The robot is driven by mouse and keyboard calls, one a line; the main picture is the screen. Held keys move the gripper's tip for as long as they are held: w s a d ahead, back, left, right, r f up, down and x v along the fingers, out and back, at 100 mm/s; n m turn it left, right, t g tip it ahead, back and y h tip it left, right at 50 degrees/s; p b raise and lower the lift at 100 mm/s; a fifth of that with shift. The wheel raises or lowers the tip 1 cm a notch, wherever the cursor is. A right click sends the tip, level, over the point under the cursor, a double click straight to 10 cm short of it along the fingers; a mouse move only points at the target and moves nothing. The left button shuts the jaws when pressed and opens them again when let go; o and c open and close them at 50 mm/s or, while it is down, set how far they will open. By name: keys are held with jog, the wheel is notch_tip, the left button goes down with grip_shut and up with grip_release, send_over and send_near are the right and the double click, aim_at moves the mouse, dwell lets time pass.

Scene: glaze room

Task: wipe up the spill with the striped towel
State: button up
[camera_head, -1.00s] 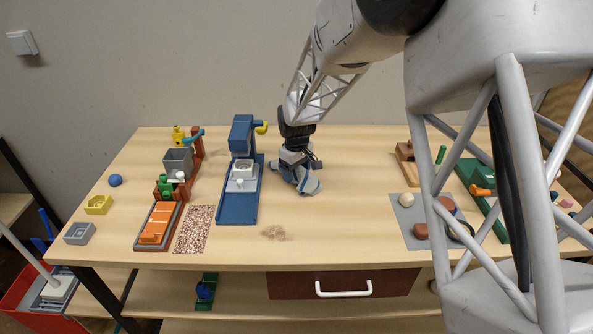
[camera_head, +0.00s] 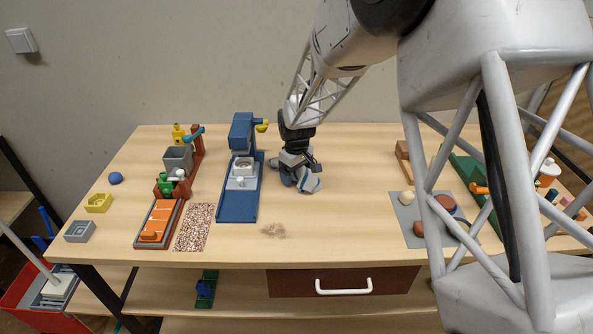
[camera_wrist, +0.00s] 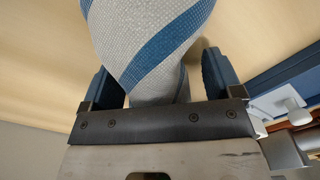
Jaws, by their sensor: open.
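The striped towel (camera_wrist: 152,45), light grey with blue stripes, fills the upper middle of the wrist view, between the two fingers of my gripper (camera_wrist: 163,80). In the head view my gripper (camera_head: 300,172) is low over the table, right of the blue press, with the towel (camera_head: 308,184) at its fingertips. The jaws are open, one dark blue finger on each side of the towel. The spill (camera_head: 273,230), a pale brown patch, lies on the table in front of the gripper and towel, nearer the table's front edge.
The blue press (camera_head: 238,205) stands left of my gripper. A speckled mat (camera_head: 194,228) and an orange block tray (camera_head: 157,223) lie further left. A grey mat (camera_head: 408,236) with several round pieces is at the right. The table around the spill is clear.

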jog(key=shift+f, duration=0.3)
grip_shut()
dwell(0.6)
jog(key=shift+r, duration=0.1)
dwell(0.4)
dwell(0.4)
